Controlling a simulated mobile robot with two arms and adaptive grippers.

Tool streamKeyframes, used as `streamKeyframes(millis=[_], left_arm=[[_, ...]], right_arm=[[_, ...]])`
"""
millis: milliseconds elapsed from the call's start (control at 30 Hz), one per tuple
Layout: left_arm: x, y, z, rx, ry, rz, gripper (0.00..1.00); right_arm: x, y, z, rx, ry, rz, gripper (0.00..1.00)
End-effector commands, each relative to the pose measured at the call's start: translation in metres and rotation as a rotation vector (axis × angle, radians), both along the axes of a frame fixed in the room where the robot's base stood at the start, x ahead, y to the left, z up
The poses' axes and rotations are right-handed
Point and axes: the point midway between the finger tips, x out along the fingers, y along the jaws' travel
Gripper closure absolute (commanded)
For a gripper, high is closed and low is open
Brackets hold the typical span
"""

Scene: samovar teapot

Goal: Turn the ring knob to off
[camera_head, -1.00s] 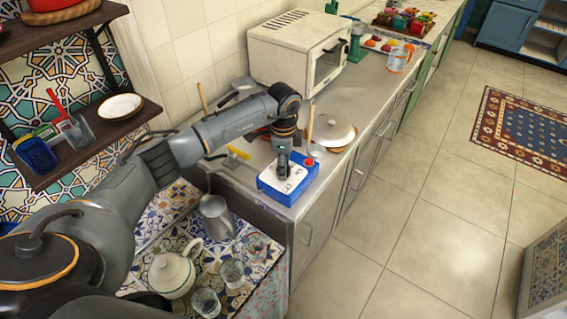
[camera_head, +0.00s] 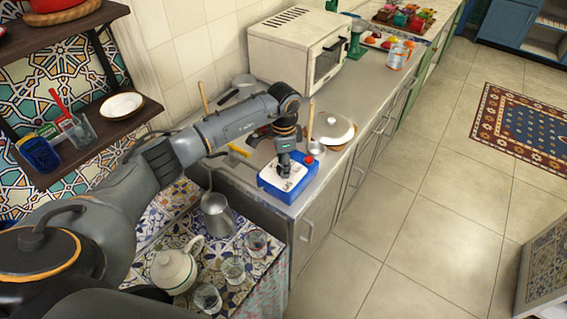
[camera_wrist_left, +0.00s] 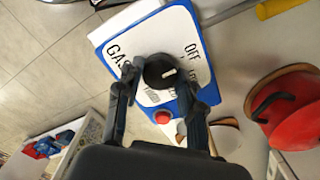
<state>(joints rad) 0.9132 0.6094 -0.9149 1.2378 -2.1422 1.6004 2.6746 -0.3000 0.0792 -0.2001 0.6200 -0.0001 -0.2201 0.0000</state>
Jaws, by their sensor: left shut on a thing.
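The ring knob (camera_wrist_left: 158,70) is a round black dial with a white pointer mark, seen in the left wrist view. The mark lies on the knob's right side, the side where OFF is printed. The knob sits on the white face of a blue gas box (camera_head: 271,187), whose face (camera_wrist_left: 120,48) reads GAS at left and OFF at right. A red button (camera_wrist_left: 163,117) is near the knob. My left gripper (camera_head: 284,174) points down at the box; its fingers (camera_wrist_left: 160,82) flank the knob and are shut on it. My right gripper is not in view.
The box stands near the counter's front edge. A lower tiled table holds a jug (camera_head: 217,215), a white teapot (camera_head: 174,270) and glasses.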

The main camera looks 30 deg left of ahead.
Motion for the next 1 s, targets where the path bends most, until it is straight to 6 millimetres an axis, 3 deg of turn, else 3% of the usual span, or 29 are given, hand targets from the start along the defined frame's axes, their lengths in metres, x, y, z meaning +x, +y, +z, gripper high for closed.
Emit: streamKeyframes(millis=[67, 100, 200, 633, 1000], left_arm=[[0.0, 0.0, -0.001, 0.0, 0.001, 0.001, 0.94], [0.0, 0.0, -0.001, 0.0, 0.001, 0.001, 0.6], [0.0, 0.0, -0.001, 0.0, 0.001, 0.001, 0.4], [0.001, 0.0, 0.009, 0.0, -0.001, -0.001, 0.39], [0.001, 0.0, 0.082, -0.001, -0.004, -0.001, 0.39]], right_arm=[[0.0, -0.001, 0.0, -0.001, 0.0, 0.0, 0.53], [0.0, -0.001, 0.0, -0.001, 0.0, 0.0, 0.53], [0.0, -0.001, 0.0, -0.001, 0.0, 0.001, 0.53], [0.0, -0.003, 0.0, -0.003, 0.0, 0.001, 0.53], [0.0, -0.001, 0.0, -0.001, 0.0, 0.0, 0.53]])
